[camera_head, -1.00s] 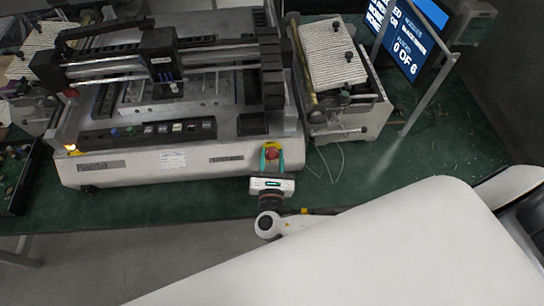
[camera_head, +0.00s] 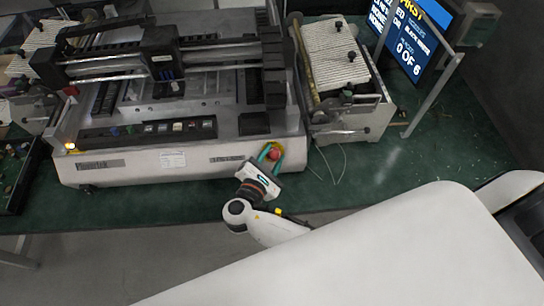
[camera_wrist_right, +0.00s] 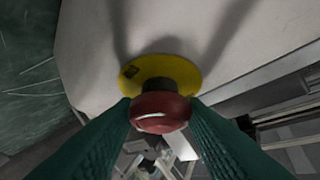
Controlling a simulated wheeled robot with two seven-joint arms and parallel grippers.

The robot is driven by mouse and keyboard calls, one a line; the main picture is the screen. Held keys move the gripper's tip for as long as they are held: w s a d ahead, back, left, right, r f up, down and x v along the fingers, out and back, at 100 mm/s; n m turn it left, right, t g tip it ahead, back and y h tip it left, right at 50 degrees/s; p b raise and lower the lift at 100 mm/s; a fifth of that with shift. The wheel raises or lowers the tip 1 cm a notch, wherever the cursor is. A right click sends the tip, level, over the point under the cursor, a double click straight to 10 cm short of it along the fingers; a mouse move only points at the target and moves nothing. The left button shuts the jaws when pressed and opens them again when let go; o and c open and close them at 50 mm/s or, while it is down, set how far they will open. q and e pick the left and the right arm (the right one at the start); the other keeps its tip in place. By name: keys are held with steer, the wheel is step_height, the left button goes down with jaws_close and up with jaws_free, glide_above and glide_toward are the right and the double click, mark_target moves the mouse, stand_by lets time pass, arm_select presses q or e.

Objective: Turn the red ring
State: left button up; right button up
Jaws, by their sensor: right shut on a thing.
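The red ring (camera_head: 274,155) is a round red knob at the front right corner of the grey machine. In the right wrist view the red knob (camera_wrist_right: 160,112) stands out from a black neck on a yellow disc (camera_wrist_right: 160,80). My right gripper (camera_head: 271,154) is at the knob with its two green fingers on either side. In the wrist view the fingers (camera_wrist_right: 160,115) press against the knob's left and right sides. The right gripper is tilted in the head view. My left gripper is not in view.
The grey machine (camera_head: 120,170) stands on a green table (camera_head: 440,140). A smaller unit with a ribbed top (camera_head: 328,52) stands to its right, and a monitor (camera_head: 410,35) behind. A tray of parts (camera_head: 15,180) lies at the left edge. The table right of the knob is mostly clear.

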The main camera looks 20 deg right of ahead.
steer(key=shift+m+g, duration=0.3)
steer(key=shift+m, duration=0.1)
steer(key=o, duration=1)
steer(key=shift+w, duration=0.1)
steer(key=b+v, duration=0.2)
steer(key=v, duration=1)
steer(key=shift+f, duration=0.15)
